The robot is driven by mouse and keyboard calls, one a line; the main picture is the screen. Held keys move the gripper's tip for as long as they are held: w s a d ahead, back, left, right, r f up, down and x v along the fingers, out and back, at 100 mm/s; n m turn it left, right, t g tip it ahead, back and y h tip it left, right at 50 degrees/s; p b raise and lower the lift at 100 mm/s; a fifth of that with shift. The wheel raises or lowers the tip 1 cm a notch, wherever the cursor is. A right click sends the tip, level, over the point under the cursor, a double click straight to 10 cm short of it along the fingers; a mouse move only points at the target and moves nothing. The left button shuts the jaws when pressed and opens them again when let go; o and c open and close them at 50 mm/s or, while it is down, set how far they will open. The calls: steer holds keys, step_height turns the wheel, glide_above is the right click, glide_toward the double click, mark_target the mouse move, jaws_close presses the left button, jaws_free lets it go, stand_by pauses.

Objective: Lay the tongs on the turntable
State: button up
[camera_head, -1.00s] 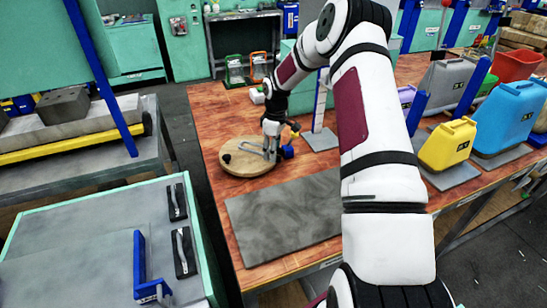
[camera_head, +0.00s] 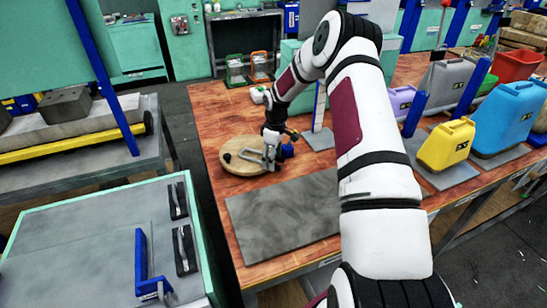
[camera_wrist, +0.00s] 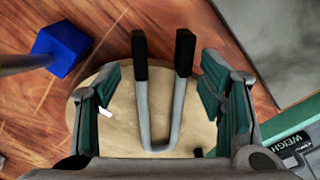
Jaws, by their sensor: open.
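The wooden turntable (camera_head: 237,167) is a round disc on the bench with a small black knob on its left side; it also shows in the wrist view (camera_wrist: 118,133). The tongs (camera_wrist: 160,138) are a grey U shape with two black ends. In the wrist view their bend is over the disc and their black ends reach past its rim. Whether they rest fully on the disc is hard to tell. My gripper (camera_wrist: 162,72) is open, its fingers on either side of the tongs with visible gaps. In the head view my gripper (camera_head: 270,146) is over the turntable's right side.
A blue block on a handle (camera_wrist: 61,48) is close to the turntable. A grey slab (camera_head: 285,218) lies in front of it. Yellow (camera_head: 446,146) and blue (camera_head: 502,118) jugs stand at the right. Bare bench shows left of the slab.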

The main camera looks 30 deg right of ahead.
steer(key=s+a+r+b, duration=0.1)
steer(key=s+a+r, duration=0.1)
steer(key=r, duration=0.6)
steer(key=s+a+r+h, duration=0.1)
steer(key=a+r, duration=0.1)
steer(key=r, duration=0.6)
steer(key=s+a+r+b, duration=0.1)
steer(key=s+a+r, duration=0.15)
steer(key=r, duration=0.45)
steer(key=s+a+r+m+t+h, duration=0.1)
steer(key=s+a+r+m+t, duration=0.15)
steer(key=s+a+r, duration=0.6)
steer(key=s+a+r+m+t, duration=0.1)
steer(key=s+a+m, duration=0.1)
steer(key=s, duration=0.8)
steer(key=s+a+r+m+t+y, duration=0.1)
steer(key=s+a, duration=0.3)
steer(key=s, duration=0.6)
steer(key=shift+s+a+r+m+y, duration=0.35)
steer(key=shift+r+m, duration=0.2)
steer(key=shift+r, duration=0.25)
steer(key=shift+c, duration=0.3)
